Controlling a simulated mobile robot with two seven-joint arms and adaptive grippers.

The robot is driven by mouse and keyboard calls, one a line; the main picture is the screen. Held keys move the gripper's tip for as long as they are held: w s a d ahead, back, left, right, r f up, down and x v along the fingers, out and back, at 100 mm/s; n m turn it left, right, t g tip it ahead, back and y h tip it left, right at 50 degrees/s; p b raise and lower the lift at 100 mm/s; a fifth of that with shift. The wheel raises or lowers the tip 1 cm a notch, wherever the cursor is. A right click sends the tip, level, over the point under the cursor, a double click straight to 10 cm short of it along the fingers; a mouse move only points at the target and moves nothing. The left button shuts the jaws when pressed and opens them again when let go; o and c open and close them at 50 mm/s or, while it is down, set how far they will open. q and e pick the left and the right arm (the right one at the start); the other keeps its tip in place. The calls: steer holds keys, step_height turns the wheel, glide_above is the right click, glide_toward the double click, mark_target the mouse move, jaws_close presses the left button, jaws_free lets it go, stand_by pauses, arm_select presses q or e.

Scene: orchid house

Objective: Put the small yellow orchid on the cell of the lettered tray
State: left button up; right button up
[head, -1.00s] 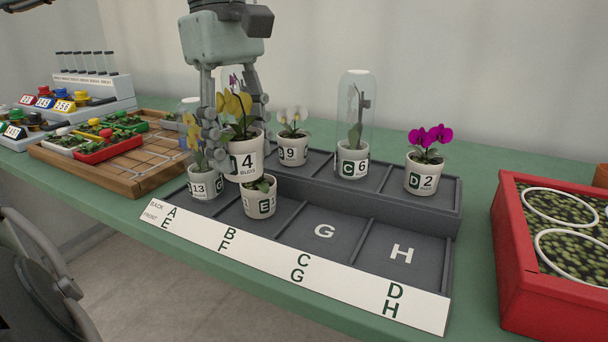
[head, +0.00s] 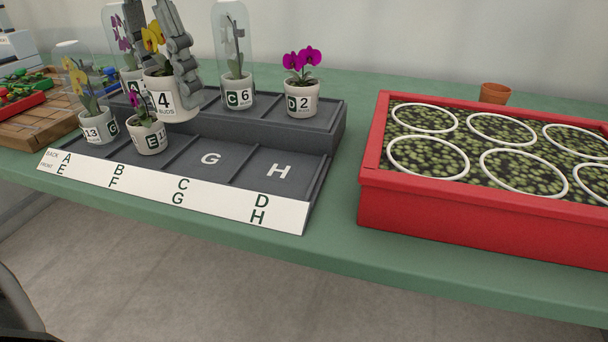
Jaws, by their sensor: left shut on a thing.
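My left gripper (head: 163,62) is shut on the yellow orchid in the white pot labelled 4 (head: 174,102). One finger shows along the pot's right side; the other is mostly hidden. The pot looks upright, over the tray's left middle, right of and behind the pot labelled E (head: 149,139). The lettered tray (head: 322,150) is dark grey, with a raised back row and a white front strip (head: 180,192) lettered A to H. Cells G (head: 210,159) and H (head: 278,171) are bare. Another yellow orchid, labelled 13 and G (head: 98,128), stands at the left end. My right gripper is out of view.
Glass domes cover the C 6 pot (head: 238,95) and a purple orchid's pot (head: 130,82) behind. The magenta orchid in pot D 2 (head: 301,100) stands at back right. A red planter (head: 450,222) is on the right; green bench (head: 345,190) shows between it and the tray.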

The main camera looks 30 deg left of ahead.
arm_select(q)
steer(key=shift+w+d+n, duration=0.15)
steer(key=shift+d+n, duration=0.25)
steer(key=shift+n, duration=0.3)
steer(key=w+d+f, duration=0.2)
steer(key=w, duration=0.1)
steer(key=w+d+f, duration=0.2)
steer(key=w+d, duration=0.1)
steer(key=w+d+f, duration=0.2)
steer(key=f, duration=0.1)
steer(key=shift+w+d, duration=0.3)
steer(key=shift+w, duration=0.1)
step_height(320, 180, down, 4)
steer(key=shift+r, duration=0.1)
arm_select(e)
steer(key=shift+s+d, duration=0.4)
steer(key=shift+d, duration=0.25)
arm_select(q)
steer(key=shift+f, duration=0.25)
steer(key=o, duration=1.3)
steer(key=shift+c, duration=0.2)
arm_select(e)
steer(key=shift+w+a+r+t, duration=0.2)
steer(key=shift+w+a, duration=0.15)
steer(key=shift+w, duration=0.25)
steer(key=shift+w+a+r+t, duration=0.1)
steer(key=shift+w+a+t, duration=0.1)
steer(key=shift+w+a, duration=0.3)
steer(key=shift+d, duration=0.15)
